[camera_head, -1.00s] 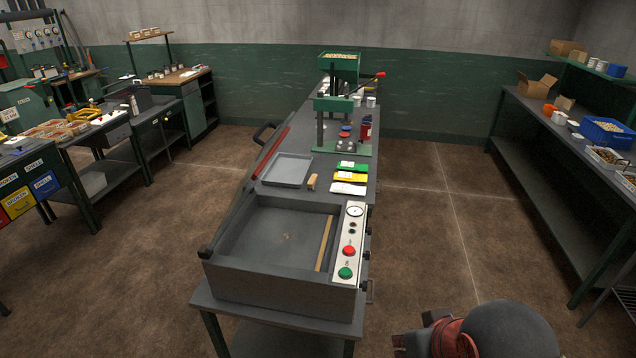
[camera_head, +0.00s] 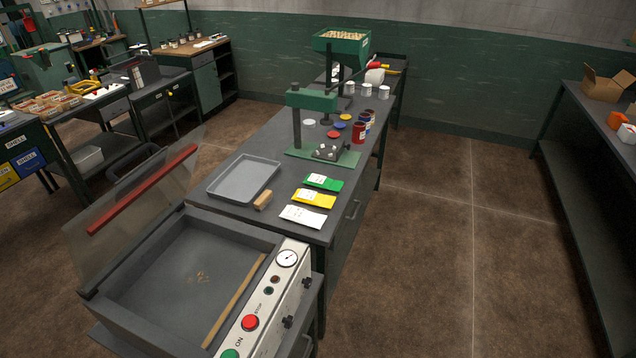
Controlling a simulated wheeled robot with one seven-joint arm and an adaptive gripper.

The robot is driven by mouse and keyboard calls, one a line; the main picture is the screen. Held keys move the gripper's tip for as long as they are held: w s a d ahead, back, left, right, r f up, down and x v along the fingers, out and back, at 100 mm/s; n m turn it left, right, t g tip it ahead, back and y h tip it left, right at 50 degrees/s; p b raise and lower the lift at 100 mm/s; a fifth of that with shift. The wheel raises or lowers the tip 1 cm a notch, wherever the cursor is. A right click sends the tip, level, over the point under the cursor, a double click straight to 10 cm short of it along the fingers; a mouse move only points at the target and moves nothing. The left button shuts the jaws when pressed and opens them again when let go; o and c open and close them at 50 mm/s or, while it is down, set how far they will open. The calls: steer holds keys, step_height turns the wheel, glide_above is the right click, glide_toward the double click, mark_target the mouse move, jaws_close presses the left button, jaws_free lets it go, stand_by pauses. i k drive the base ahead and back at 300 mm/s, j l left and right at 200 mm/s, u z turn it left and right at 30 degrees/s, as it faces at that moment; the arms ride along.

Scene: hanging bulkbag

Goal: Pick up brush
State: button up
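A small tan, block-like object (camera_head: 263,200) lies on the dark workbench (camera_head: 338,232), between a grey tray and the colored packets. It may be the brush, but it is too small to see bristles. My gripper is not in view.
The grey tray (camera_head: 244,180) is left of the tan object. Green (camera_head: 323,182), yellow (camera_head: 313,199) and white (camera_head: 303,216) packets lie to its right. In front is a vacuum machine (camera_head: 196,276) with its clear, red-handled lid (camera_head: 142,188) raised. A green press (camera_head: 312,98) stands behind. Floor at right is clear.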

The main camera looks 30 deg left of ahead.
mark_target(262, 201)
steer(key=i+u, duration=0.15)
steer(key=i, duration=0.4)
steer(key=i+u, duration=0.15)
steer(key=i, duration=0.4)
steer(key=i+l+u, duration=0.15)
steer(key=i, duration=0.35)
steer(key=i+u, duration=0.2)
steer(key=u, duration=0.2)
steer(key=i+u, duration=0.2)
steer(key=u, duration=0.2)
steer(key=i+l+u, duration=0.1)
steer(key=u, duration=0.3)
steer(key=i+l+u, duration=0.2)
steer(key=u, duration=0.2)
steer(key=i+u, duration=0.25)
steer(key=u, duration=0.15)
steer(key=i+l+u, duration=0.15)
steer(key=u, duration=0.25)
steer(key=i+l+u, duration=0.2)
steer(key=u, duration=0.2)
